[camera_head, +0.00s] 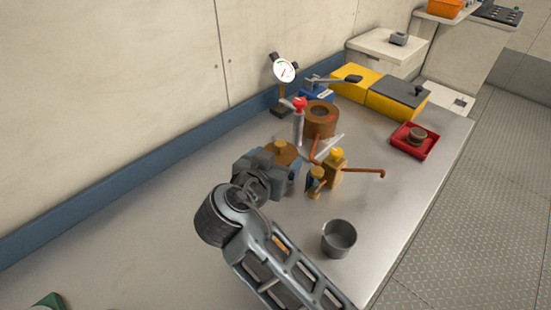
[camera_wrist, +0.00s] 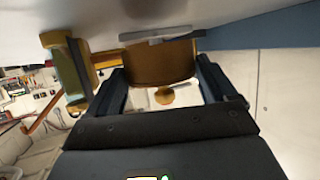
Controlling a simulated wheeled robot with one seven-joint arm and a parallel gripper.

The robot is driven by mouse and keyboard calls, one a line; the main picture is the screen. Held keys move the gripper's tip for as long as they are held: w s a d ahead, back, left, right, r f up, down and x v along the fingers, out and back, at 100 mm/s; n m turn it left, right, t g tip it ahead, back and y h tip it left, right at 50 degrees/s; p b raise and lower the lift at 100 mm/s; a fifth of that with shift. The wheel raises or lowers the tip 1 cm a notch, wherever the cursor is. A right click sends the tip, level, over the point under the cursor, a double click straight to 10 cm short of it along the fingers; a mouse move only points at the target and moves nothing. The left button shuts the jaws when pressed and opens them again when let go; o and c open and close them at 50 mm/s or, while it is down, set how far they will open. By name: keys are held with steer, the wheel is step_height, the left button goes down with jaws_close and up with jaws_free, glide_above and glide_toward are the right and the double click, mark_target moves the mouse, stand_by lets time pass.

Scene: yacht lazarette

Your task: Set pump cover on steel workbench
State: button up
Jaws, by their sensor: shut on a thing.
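The pump cover is a brown round piece with a small tan knob; it shows in the head view (camera_head: 287,152) and in the wrist view (camera_wrist: 150,66). My gripper (camera_head: 277,163) is shut on it, with one dark blue finger on each side in the wrist view (camera_wrist: 162,78). The cover is over the steel workbench (camera_head: 175,240), close to its top. I cannot tell whether it touches the bench. A flat grey piece (camera_wrist: 155,37) shows at the cover's edge nearest the bench in the wrist view. My wrist partly hides the cover in the head view.
Close right of the cover stand a yellow-brown valve (camera_head: 335,172) with an orange handle and a smaller one (camera_head: 316,182). Behind are a brown ring-shaped part (camera_head: 321,120), red-topped bottle (camera_head: 299,125) and gauge (camera_head: 284,70). A grey cup (camera_head: 339,238) stands in front.

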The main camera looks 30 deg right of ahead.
steer(key=shift+f+b, duration=0.4)
steer(key=shift+b, duration=0.05)
steer(key=shift+f, duration=0.2)
steer(key=o, duration=1.2)
steer(key=shift+s, duration=0.1)
steer(key=shift+o, duration=1)
steer(key=shift+f, duration=0.15)
